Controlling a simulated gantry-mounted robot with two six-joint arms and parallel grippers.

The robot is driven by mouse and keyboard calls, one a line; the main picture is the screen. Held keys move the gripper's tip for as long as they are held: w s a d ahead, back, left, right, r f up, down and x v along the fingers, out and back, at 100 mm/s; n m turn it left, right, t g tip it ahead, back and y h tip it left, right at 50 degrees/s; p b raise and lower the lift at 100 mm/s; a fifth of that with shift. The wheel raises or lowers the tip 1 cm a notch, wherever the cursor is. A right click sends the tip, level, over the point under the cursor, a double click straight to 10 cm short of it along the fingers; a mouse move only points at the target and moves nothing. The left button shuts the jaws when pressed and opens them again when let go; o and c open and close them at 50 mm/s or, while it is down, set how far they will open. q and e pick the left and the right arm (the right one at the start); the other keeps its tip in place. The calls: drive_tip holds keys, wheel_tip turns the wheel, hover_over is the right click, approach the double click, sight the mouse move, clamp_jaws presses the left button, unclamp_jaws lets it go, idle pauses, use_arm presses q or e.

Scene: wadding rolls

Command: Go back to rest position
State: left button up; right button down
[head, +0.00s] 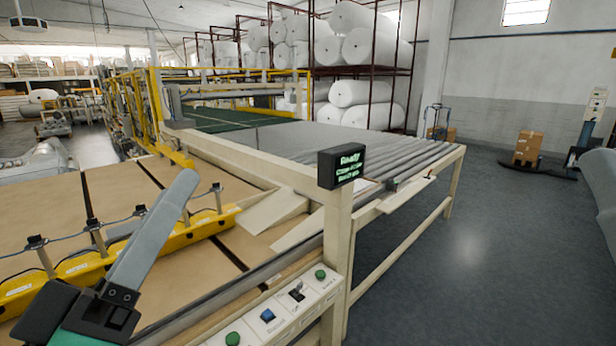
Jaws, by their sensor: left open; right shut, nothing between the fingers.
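My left gripper (145,240) is in the lower left of the head view. Its long grey finger points up and to the right, with a dark joint and a green part at its base. It is open, and I see nothing held in it. It appears in front of the brown panels (215,185) and the yellow bar (170,242); I cannot tell its height above them. My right gripper is not in view.
A control panel (285,312) with green and blue buttons is at the bottom centre. A small display (341,166) reading "Ready" stands above it. A roller table (365,145) extends behind. White rolls (370,48) fill a rack.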

use_arm(q)
drive_tip(key=s+a+r+m+t+y, duration=0.3)
drive_tip(key=s+a+r+t+y, duration=0.15)
drive_tip(key=s, duration=0.45)
wheel_tip(320, 180, up, 38)
drive_tip(key=m+p, duration=0.2)
drive_tip(key=p, duration=3.5)
drive_tip(key=shift+w+a+f+g+y, duration=0.15)
drive_tip(key=shift+w+g+y, duration=0.15)
drive_tip(key=shift+g+y, duration=0.05)
